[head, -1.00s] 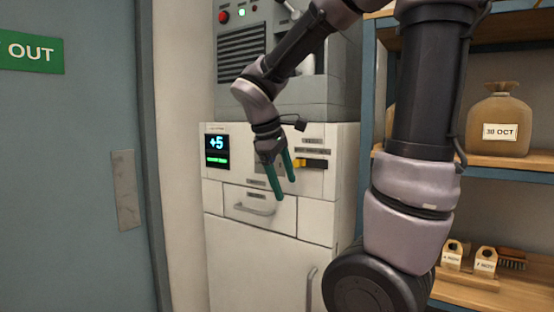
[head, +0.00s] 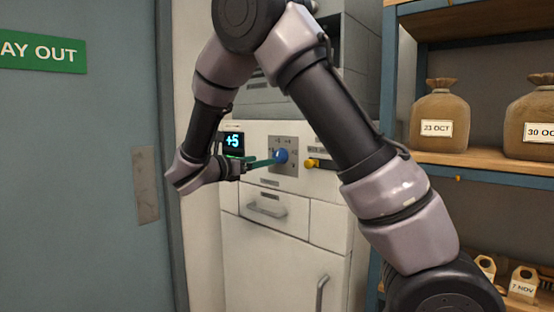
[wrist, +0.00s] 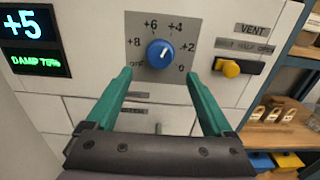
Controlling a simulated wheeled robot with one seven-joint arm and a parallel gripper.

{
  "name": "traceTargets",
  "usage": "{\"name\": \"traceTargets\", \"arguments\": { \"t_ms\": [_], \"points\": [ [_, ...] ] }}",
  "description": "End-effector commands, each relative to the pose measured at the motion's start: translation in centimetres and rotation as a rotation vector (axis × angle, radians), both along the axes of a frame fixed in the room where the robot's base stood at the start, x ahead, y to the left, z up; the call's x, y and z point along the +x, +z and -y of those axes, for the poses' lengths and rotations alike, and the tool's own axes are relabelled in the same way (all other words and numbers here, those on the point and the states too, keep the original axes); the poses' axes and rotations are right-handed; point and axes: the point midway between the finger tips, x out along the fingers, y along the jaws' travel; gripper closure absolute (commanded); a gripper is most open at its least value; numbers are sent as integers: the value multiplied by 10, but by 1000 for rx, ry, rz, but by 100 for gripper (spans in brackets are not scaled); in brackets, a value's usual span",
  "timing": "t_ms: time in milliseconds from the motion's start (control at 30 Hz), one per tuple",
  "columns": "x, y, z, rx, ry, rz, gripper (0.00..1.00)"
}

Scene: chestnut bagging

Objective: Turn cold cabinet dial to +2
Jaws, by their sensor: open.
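The blue round dial (wrist: 160,54) sits on a grey plate (wrist: 135,22) marked +8, +6, +4, +2 and 0. Its white mark points up and slightly right, between +6 and +4. The dial also shows in the head view (head: 280,156). The cabinet display (wrist: 35,35) reads +5 with a green damp line below. My gripper (wrist: 160,76) is open and empty, its green fingers spread wide just below the dial on either side. In the head view my gripper (head: 262,162) reaches in from the left, its fingertips close to the dial. Whether they touch it is unclear.
A yellow vent knob (wrist: 231,69) on a black slot is right of the dial. A drawer with a handle (head: 266,210) is below. Shelves with sacks (head: 439,115) and tagged wooden blocks (head: 522,283) stand right; a grey door (head: 70,180) stands left.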

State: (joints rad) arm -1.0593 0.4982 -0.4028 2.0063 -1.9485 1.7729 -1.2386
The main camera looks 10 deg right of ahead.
Motion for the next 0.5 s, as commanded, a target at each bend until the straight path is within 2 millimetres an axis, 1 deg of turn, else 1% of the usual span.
{"name": "traceTargets", "arguments": {
  "t_ms": [33,100,233,333,500],
  "points": [
    [6,0,10,0,-5,0,14],
    [14,0,22,1,-6,0,14],
    [28,0,40,3,-5,0,14],
    [36,0,52,3,-4,0,14],
    [44,0,62,3,-2,0,14]
  ]
}}
